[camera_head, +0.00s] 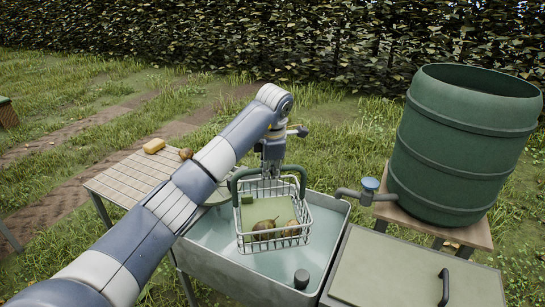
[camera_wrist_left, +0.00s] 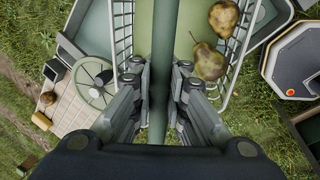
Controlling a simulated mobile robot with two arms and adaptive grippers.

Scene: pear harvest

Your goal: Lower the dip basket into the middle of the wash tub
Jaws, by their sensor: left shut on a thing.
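My left gripper (camera_head: 271,172) is shut on the green handle (camera_head: 288,169) of the wire dip basket (camera_head: 274,241). In the left wrist view the handle bar (camera_wrist_left: 165,50) runs between the left gripper's fingers (camera_wrist_left: 160,85). The basket hangs roughly upright over the wash tub (camera_head: 222,277), inside its outline in the head view. I cannot tell whether its bottom touches the water. Brownish pears (camera_head: 263,229) lie in the basket; two pears (camera_wrist_left: 207,61) show in the wrist view. My right gripper is in neither view.
A blue-topped tap (camera_head: 370,186) reaches from the green barrel (camera_head: 460,145) toward the tub's right rim. A slatted table (camera_head: 125,181) stands left; a flat lid with a black handle (camera_head: 444,287) lies right.

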